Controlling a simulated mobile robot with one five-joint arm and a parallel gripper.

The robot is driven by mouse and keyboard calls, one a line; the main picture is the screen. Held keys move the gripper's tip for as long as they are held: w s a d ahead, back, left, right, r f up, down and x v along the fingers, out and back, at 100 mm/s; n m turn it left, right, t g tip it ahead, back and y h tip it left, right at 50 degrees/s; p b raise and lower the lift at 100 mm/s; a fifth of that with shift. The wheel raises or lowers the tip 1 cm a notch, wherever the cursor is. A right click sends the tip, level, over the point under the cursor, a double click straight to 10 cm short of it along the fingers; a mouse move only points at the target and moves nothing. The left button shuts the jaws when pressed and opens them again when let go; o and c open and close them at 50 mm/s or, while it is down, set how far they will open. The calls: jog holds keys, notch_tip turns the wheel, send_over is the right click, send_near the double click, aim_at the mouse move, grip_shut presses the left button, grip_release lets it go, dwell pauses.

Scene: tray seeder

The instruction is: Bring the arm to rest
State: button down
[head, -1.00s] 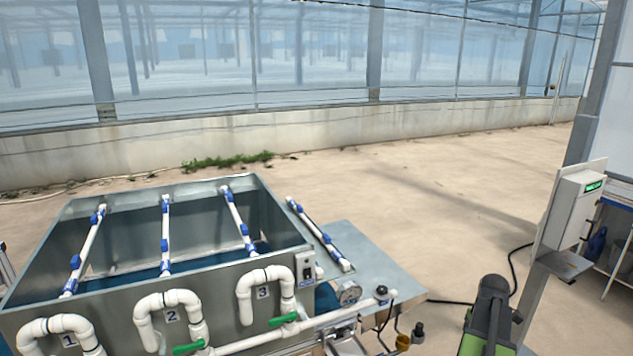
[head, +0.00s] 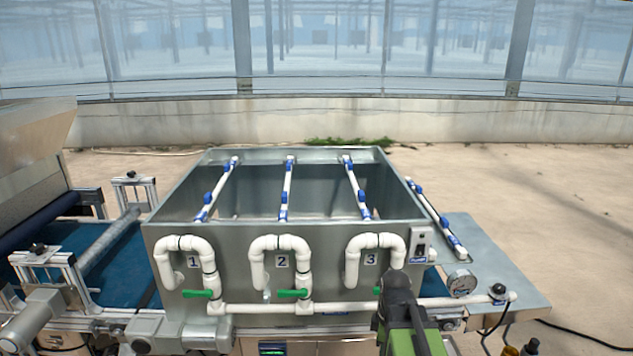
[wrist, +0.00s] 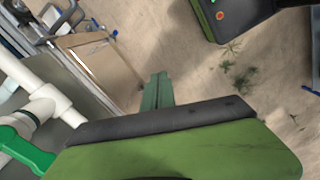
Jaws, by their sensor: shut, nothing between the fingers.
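My gripper (wrist: 157,92) shows in the wrist view as two green fingers lying together, with nothing between them. They point out over bare floor. My green and black arm (head: 405,315) shows at the bottom of the head view, right of centre. It stands in front of the valve of pipe 3 and partly hides its green handle. The gripper's fingers cannot be made out in the head view.
A grey metal tank (head: 330,290) has white pipes numbered 1 to 3 and green valve handles (head: 198,293). A white pipe (wrist: 50,100) with a green handle (wrist: 22,150) is close at left in the wrist view. Floor (head: 570,210) lies open at right.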

jog(key=s+a+m, duration=0.1)
jog(key=m, duration=0.3)
jog(key=a+m, duration=0.2)
jog(key=m, duration=0.3)
jog(key=s+a+m, duration=0.1)
jog(key=m, duration=0.3)
jog(key=shift+s+a+f+m, duration=0.2)
jog(key=shift+s+f+m, duration=0.15)
jog(key=shift+m, duration=0.05)
